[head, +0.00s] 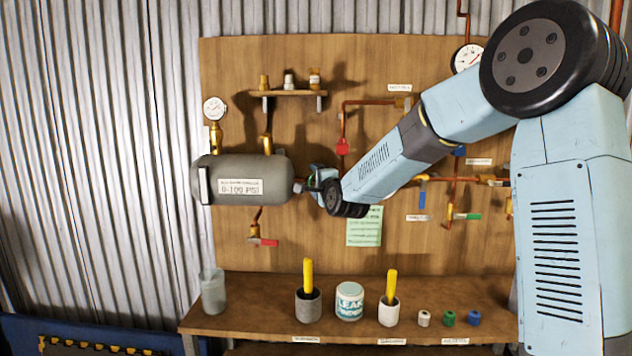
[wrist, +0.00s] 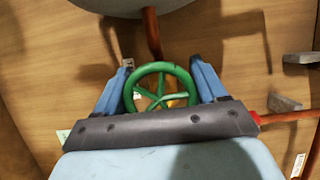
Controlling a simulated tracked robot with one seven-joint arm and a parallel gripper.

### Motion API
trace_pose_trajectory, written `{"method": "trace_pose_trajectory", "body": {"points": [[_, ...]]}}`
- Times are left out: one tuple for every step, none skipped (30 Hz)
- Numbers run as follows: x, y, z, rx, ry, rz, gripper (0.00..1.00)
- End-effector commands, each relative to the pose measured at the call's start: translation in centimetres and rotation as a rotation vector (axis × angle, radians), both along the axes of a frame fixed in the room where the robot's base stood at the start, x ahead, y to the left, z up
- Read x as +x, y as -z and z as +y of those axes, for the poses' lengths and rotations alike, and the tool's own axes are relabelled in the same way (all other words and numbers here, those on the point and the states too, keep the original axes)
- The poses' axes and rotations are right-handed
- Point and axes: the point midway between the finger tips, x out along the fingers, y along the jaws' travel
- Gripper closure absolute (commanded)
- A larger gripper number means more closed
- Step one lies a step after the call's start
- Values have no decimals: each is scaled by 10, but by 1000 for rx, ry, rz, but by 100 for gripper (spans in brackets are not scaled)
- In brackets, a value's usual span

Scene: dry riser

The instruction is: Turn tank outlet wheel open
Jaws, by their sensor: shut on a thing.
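The tank outlet wheel is a green spoked handwheel (wrist: 160,72) in the middle of the wrist view. My gripper (wrist: 163,85) has one blue finger on each side of it, shut on its rim. In the head view my gripper (head: 308,187) is at the right end of the grey tank (head: 255,188), and my wrist hides most of the wheel there. The tank also shows at the top of the wrist view (wrist: 120,5), with a copper pipe (wrist: 151,32) running from it behind the wheel.
A red-handled valve (head: 264,241) hangs below the tank. A green note (head: 364,228) and other valves are on the wooden board to the right. A bench (head: 240,318) below holds cups, a tin (head: 349,301) and small spools. A small shelf (head: 288,93) is above.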

Motion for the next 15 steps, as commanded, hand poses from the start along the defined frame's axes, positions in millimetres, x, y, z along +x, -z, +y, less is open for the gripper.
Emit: {"method": "trace_pose_trajectory", "body": {"points": [[-2, 5, 1, -47, -4, 12, 59], [-2, 6, 1, -75, -4, 13, 59], [-2, 6, 1, -111, -3, 14, 59], [-2, 6, 1, -137, -2, 14, 59], [-2, 6, 1, -163, -3, 16, 59], [-2, 7, 1, -196, -3, 16, 59], [-2, 7, 1, -221, -4, 19, 59], [-2, 8, 0, -243, -3, 19, 59], [-2, 8, 1, -273, -4, 21, 59], [-2, 9, 0, -294, -4, 23, 59], [-2, 9, 0, -315, -4, 22, 59], [-2, 9, 0, -340, -5, 23, 59], [-2, 9, 0, -356, -5, 25, 59], [-2, 9, 0, -372, -4, 25, 59], [-1, 10, -1, -394, -4, 26, 59]]}}
